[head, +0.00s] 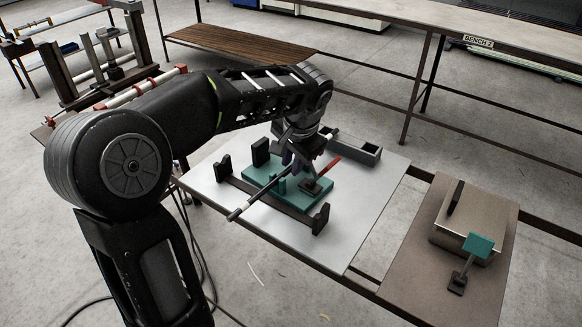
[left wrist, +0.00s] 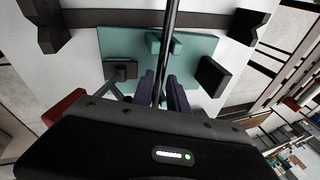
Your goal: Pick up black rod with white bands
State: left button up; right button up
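A long black rod (head: 250,203) runs diagonally over the teal fixture plate (head: 318,196) on the light board, its near end out past a dark bar. My left gripper (head: 303,158) is over the plate's far part, pointing down at the rod. In the left wrist view the rod (left wrist: 171,30) passes over a teal block and in between the dark purple fingers (left wrist: 163,88), which lie close on both sides of it. The finger contact is partly hidden. My right gripper is not in view.
A dark bar with upright ends (head: 321,218) and a red-handled clamp (head: 328,168) are close to the rod. A grey open box (head: 358,150) stands behind. A brown board (head: 489,262) with a metal block is at right. The light board's front right is clear.

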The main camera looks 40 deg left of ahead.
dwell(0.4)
pick_arm(q)
grip_shut()
